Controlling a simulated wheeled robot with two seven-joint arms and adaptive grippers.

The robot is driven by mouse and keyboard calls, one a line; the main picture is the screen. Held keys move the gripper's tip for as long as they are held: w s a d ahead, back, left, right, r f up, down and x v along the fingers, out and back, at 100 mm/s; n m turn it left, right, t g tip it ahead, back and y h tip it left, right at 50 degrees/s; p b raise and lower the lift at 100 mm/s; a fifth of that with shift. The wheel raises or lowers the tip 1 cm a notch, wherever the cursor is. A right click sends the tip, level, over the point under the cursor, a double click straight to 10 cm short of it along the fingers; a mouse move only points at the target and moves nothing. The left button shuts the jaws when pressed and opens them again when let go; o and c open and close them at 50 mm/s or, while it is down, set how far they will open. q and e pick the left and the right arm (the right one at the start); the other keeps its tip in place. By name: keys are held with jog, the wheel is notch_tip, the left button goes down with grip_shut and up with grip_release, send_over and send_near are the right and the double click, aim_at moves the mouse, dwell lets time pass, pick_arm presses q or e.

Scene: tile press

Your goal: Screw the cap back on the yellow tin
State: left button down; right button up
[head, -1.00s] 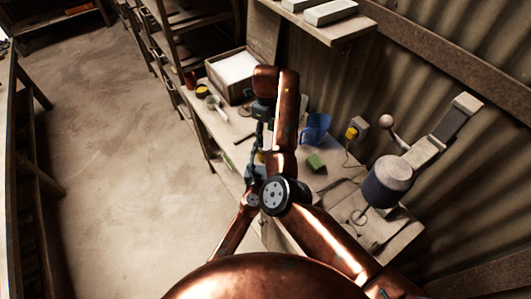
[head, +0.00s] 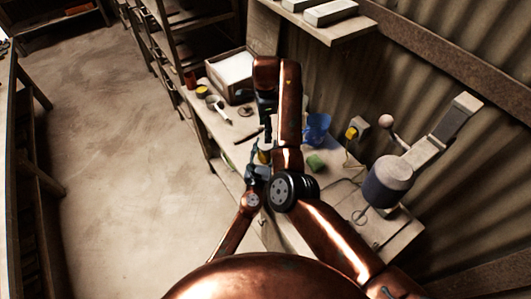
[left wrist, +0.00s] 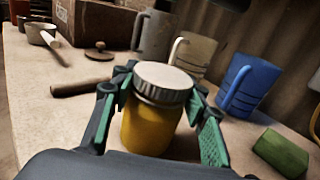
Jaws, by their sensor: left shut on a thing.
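The yellow tin (left wrist: 150,128) stands upright in the left wrist view, with the silver ribbed cap (left wrist: 163,82) on its top. I cannot tell how tightly the cap sits. My left gripper (left wrist: 162,105) has its green-padded fingers on both sides of the tin, shut on it. In the head view a bit of the yellow tin (head: 264,157) shows by my left gripper (head: 257,170). My right gripper (head: 267,108) points down above that spot in the head view. Its fingers are dark and small, so I cannot tell whether they are open.
A blue mug (left wrist: 250,85) and a green block (left wrist: 281,152) stand to the right of the tin. A cream mug (left wrist: 193,52) and a grey mug (left wrist: 154,34) stand behind. A wooden-handled tool (left wrist: 80,87) and a small round lid (left wrist: 99,52) lie to the left.

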aim_at(265, 151)
notch_tip(265, 151, down, 8)
jog(key=shift+r, duration=0.15)
dwell(0.3)
jog(key=shift+c, duration=0.5)
jog(key=c, duration=1.1)
jog(key=m, duration=0.4)
jog(key=shift+a, duration=0.1)
jog(key=m, duration=0.2)
jog(key=shift+m, duration=0.3)
jog(key=o, duration=1.3)
jog(key=shift+c, duration=0.2)
